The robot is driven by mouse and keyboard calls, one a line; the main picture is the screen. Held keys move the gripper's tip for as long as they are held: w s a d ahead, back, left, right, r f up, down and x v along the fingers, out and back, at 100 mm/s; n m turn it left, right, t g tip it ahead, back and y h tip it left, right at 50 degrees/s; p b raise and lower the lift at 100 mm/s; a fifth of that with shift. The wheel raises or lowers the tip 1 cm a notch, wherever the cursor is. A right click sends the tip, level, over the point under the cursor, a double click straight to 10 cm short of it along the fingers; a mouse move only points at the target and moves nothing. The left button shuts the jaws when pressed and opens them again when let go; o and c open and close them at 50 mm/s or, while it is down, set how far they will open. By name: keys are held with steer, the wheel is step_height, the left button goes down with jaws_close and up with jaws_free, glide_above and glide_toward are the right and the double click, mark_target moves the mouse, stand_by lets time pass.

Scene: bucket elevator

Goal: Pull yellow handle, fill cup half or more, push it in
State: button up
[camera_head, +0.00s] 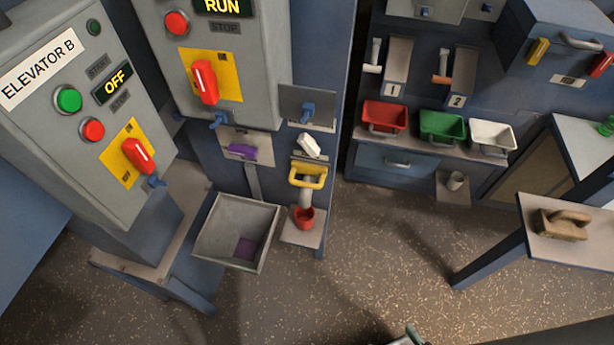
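A small red cup (303,218) stands below the handle on a small shelf (303,238). What is inside the cup is too small to tell. My gripper is not clearly in view. Only a small grey-green piece, perhaps of my arm, shows at the bottom edge. Nothing is seen touching the handle or the cup.
An open grey bin (237,232) stands just left of the cup. A purple handle (243,151) is above it. Red (384,117), green (442,126) and white (491,136) trays sit at the back right. A table with a brush (562,225) is at the right. The middle floor is clear.

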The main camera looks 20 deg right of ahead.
steer(key=w+f+n, duration=0.2)
steer(key=f, duration=0.1)
steer(key=w+a+f+n+g, duration=0.1)
steer(key=w+f+n, duration=0.1)
steer(key=w+f, duration=0.1)
steer(key=w+f+n+y, duration=0.1)
steer(key=w+f, duration=0.1)
steer(key=f, duration=0.2)
steer(key=shift+w+a+n+g, duration=0.2)
steer(key=shift+w+n+g, duration=0.15)
steer(key=shift+n+g, duration=0.05)
steer(key=c, duration=0.4)
steer(key=n+h, duration=0.5)
steer(key=h, duration=0.5)
glide_toward(304, 186)
steer(key=x, duration=1.1)
steer(key=shift+s, duration=0.1)
jaws_close()
